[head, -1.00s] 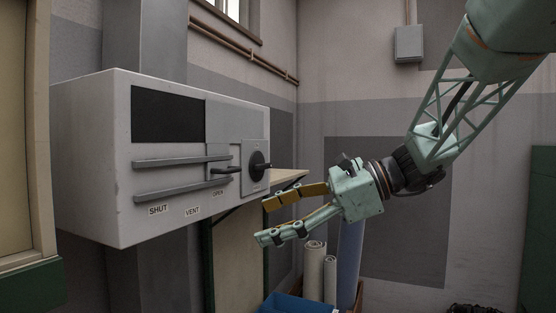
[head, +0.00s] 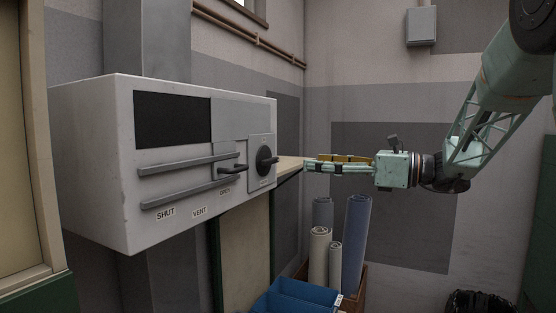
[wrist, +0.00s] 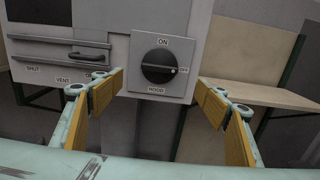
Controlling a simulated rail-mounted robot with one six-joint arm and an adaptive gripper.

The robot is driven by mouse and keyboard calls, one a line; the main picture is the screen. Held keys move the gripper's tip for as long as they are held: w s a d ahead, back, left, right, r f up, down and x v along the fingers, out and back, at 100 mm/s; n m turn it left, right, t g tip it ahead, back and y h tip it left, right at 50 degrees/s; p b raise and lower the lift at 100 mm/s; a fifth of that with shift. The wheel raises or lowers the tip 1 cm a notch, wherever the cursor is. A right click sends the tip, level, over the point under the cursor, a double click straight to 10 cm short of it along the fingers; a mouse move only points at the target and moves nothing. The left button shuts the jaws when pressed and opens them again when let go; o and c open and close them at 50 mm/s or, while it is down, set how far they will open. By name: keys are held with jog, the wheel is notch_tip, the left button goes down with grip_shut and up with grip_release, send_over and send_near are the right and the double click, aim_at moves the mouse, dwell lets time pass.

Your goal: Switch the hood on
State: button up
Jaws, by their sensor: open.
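The hood switch is a round black knob (wrist: 158,67) on a grey plate (wrist: 140,82) labelled ON above, OFF at the right and HOOD below. Its grip bar lies about level, with a pale mark at the OFF side. In the head view the knob (head: 265,159) sits at the right end of the pale box (head: 100,150). My gripper (head: 308,165) is just right of the knob there, level and apart from it. In the wrist view my gripper (wrist: 160,82) is open and empty, its yellow-padded fingers to either side of the knob.
A lever handle (wrist: 90,57) juts out left of the knob, above the SHUT, VENT and OPEN labels. A wooden shelf (wrist: 262,94) is at the right. Rolled sheets (head: 355,235) and a blue bin (head: 290,300) stand below.

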aim_at(273, 160)
jog(key=shift+a, duration=0.1)
jog(key=shift+p+x, duration=1.1)
jog(key=shift+x, duration=5.75)
jog(key=c, duration=0.9)
